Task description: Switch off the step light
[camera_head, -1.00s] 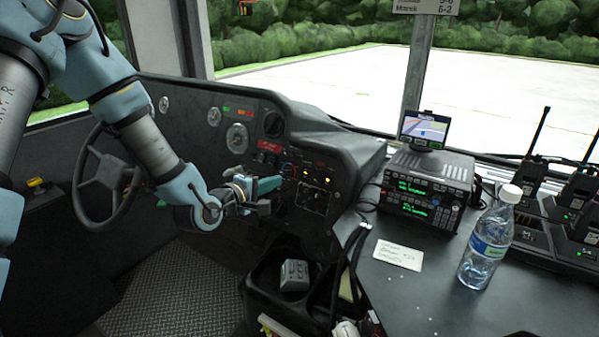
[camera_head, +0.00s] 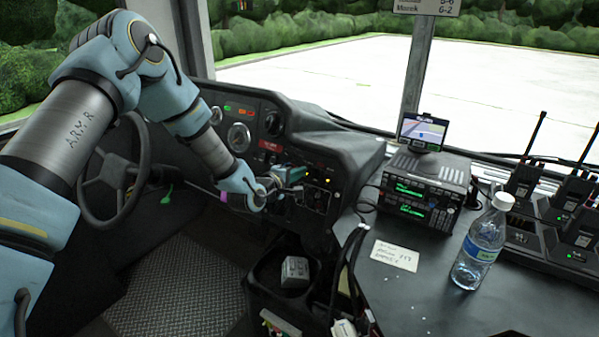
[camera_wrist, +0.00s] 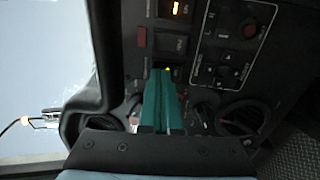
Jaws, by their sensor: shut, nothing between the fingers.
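The dashboard switch panel (camera_head: 318,190) is right of the steering wheel, with small switches and labels too small to read. I cannot tell which switch is the step light's. In the wrist view one switch lamp (camera_wrist: 177,9) glows orange at the top. A dark switch (camera_wrist: 172,43) sits below it. Lower still, a small yellow light (camera_wrist: 168,70) shows right at my fingertips; the switch there is partly hidden. My gripper (camera_wrist: 161,82) has its teal fingers together and empty, pointing at the panel; contact is unclear. It also shows in the head view (camera_head: 295,172).
A steering wheel (camera_head: 112,172) is left of the panel. Rotary knobs (camera_wrist: 242,117) lie close right of my fingers in the wrist view. A radio unit (camera_head: 425,188), a water bottle (camera_head: 482,245) and handheld radios (camera_head: 570,215) stand on the right console. A bin (camera_head: 290,292) is below the panel.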

